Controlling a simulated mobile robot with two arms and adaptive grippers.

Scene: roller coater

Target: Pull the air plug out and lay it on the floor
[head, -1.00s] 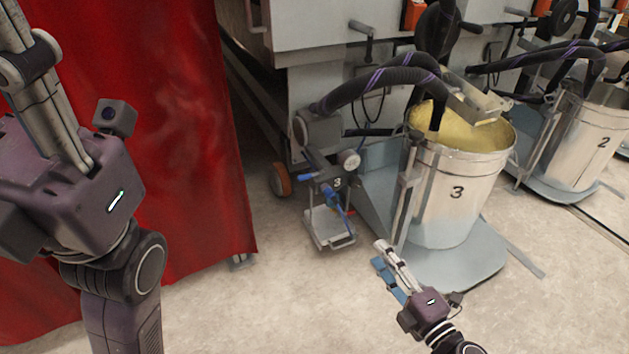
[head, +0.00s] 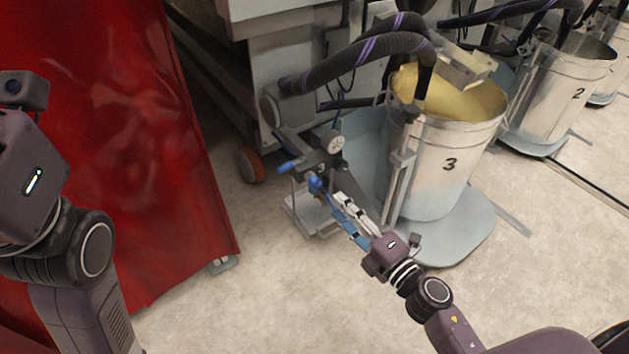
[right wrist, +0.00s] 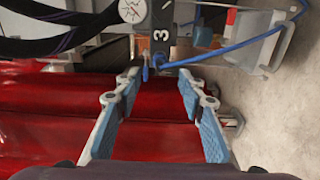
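The air plug (head: 315,183), small and blue, is at the grey air unit marked 3 (head: 322,165), beside drum 3. My right gripper (head: 330,194) reaches toward it from the lower right, with its fingertips close to the plug. In the right wrist view the two blue-padded fingers (right wrist: 158,82) are spread apart. The blue hose (right wrist: 222,50) runs right from just ahead of the fingertips, below the number 3 plate (right wrist: 161,36). I cannot tell whether a finger touches the plug. My left gripper's body (head: 30,175) shows at the left edge; its fingers are outside the view.
A red curtain (head: 110,150) hangs at the left. Drum 3 (head: 445,165) stands on a grey-blue base plate (head: 455,235) to the right, with drum 2 (head: 560,95) behind. An orange caster (head: 250,165) is left of the air unit. The front floor (head: 240,305) is clear.

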